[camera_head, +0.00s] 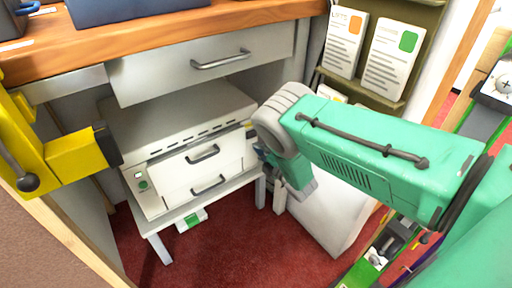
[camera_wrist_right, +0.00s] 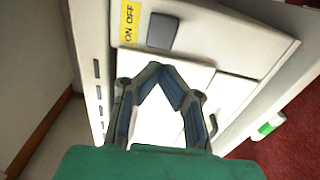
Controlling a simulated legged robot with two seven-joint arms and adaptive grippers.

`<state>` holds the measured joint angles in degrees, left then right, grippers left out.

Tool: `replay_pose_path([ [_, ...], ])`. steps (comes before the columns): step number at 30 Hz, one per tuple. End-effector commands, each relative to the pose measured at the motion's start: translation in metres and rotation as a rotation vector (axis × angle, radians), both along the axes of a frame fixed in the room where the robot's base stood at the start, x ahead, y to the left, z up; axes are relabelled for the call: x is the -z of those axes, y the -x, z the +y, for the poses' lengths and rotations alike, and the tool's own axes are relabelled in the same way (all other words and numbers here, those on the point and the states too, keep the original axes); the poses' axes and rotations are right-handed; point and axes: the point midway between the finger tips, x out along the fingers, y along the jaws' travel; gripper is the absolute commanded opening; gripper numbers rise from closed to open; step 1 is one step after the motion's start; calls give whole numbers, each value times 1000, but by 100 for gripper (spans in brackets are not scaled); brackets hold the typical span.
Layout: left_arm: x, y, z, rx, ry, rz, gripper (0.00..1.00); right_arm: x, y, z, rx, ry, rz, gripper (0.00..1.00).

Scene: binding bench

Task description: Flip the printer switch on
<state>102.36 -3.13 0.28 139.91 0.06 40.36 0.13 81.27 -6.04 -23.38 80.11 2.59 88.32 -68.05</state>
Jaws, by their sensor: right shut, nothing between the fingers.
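The white printer (camera_head: 200,160) stands on a low stand under the desk, with two drawer handles on its front. In the right wrist view, the dark grey switch (camera_wrist_right: 162,32) is on the printer's side next to a yellow ON OFF label (camera_wrist_right: 130,22). I cannot tell which way the switch is tilted. My right gripper (camera_wrist_right: 163,72) is shut and empty, its tips just below the switch in the picture; contact is unclear. In the head view it is mostly hidden behind my green right arm. My left gripper's fingers do not show.
The desk's drawer (camera_head: 200,65) and wooden top (camera_head: 160,38) overhang the printer. A rack of leaflets (camera_head: 392,58) stands at right behind my arm. A white panel (camera_head: 325,215) stands right of the printer. Red carpet (camera_head: 235,250) is clear in front.

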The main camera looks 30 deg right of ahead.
Motion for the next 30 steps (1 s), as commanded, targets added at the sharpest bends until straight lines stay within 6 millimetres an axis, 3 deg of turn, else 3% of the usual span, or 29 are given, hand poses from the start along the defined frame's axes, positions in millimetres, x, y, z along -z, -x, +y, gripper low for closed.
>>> replay_pose_path([
  [15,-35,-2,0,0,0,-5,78,-2,80,2,1,0,3,0],
  [21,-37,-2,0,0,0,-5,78,-1,93,3,0,1,1,0],
  [30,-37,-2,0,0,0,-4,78,0,94,2,1,0,0,0],
])
